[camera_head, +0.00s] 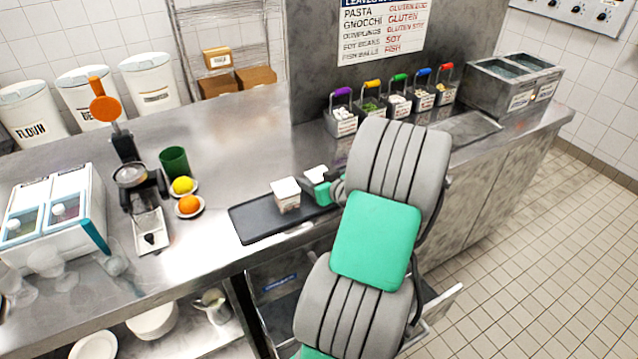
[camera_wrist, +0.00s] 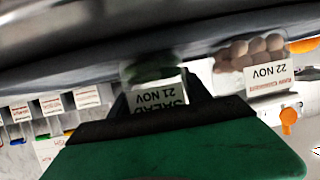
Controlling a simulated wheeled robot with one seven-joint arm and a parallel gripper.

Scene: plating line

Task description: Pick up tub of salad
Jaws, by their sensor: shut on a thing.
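The tub of salad (camera_wrist: 158,93) shows upside down in the wrist view, with a "SALAD 21 NOV" label and dark green contents. My gripper (camera_wrist: 157,104) is shut on it, a dark finger on each side. In the head view my gripper (camera_head: 322,190) is at the right part of the black tray (camera_head: 250,222). A small white patch (camera_head: 316,172) beside it seems to be the salad tub, mostly hidden by my gripper and arm. I cannot tell whether the tub touches the tray.
Another tub (camera_head: 286,196), labelled "22 NOV" in the wrist view (camera_wrist: 268,78), stands on the tray close to the left. Several bins with coloured handles (camera_head: 397,104) stand behind on the right. A juicer (camera_head: 135,175) is at the left. A drawer (camera_head: 440,305) is open below.

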